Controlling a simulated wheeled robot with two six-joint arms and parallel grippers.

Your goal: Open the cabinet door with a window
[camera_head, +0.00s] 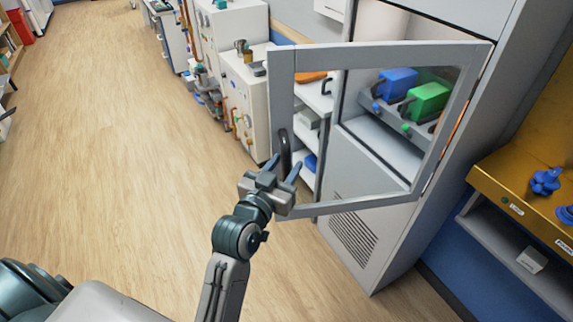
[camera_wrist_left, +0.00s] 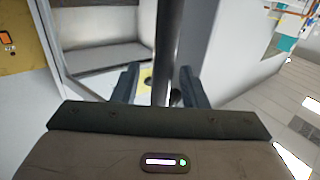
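The grey-framed cabinet door (camera_head: 281,95) with a clear window stands swung open, its hinge side at the right on the tall grey cabinet (camera_head: 345,180). A dark vertical handle (camera_head: 284,150) is on the door's free edge; it also shows in the left wrist view (camera_wrist_left: 167,45). My left gripper (camera_head: 281,168) is at the handle's lower part. Its two fingers (camera_wrist_left: 158,85) are apart, with the handle appearing between them and a gap visible on each side. Whether a finger touches the handle is not clear. My right gripper is not in view.
Blue (camera_head: 397,82) and green (camera_head: 428,100) items show through the window. A yellow-topped bench (camera_head: 510,180) stands at the right, close to the cabinet. White equipment (camera_head: 245,95) stands behind the door. The wooden floor (camera_head: 120,150) at the left is clear.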

